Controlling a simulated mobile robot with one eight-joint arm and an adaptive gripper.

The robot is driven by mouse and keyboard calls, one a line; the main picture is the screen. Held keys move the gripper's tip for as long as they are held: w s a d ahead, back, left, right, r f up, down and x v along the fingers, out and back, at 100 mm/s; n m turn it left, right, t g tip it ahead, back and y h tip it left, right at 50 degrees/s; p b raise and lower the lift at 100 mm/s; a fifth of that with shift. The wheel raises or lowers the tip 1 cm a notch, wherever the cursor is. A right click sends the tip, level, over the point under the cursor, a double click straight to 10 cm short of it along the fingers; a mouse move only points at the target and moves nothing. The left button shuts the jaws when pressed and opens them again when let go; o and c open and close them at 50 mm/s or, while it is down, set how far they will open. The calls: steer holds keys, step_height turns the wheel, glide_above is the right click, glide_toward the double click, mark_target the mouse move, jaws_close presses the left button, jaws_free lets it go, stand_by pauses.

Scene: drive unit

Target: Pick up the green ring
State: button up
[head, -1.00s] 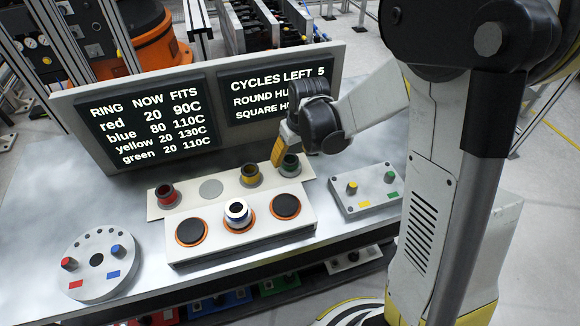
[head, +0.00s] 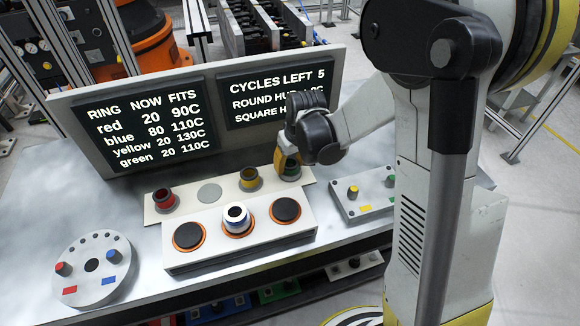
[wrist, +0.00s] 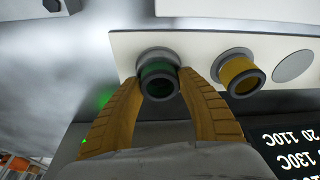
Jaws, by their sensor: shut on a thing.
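The green ring (head: 291,170) stands at the right end of the white strip behind the heater block. In the wrist view the green ring (wrist: 158,82) sits between the two yellow fingers of my gripper (wrist: 160,90), which are shut on its sides. It still stands at its place on the strip. In the head view my gripper (head: 288,163) reaches down to the ring from the right and partly hides it.
The yellow ring (head: 249,178) stands just left on the strip, which also shows in the wrist view (wrist: 240,76). The red ring (head: 164,199) is at the strip's left end. A blue ring (head: 236,214) sits on the middle heater. The screen board (head: 225,140) rises behind.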

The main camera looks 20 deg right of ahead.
steer(key=shift+r, duration=0.1)
step_height(320, 180, up, 4)
steer(key=shift+r+p, duration=0.25)
steer(key=shift+p, duration=1)
steer(key=s+d+r+p, duration=0.5)
steer(key=s+d+r, duration=0.1)
steer(key=d+r, duration=0.3)
steer(key=shift+s+d+r+p, duration=0.15)
steer(key=shift+s+d+p, duration=0.05)
steer(key=shift+d+p, duration=0.15)
steer(key=shift+a, duration=0.1)
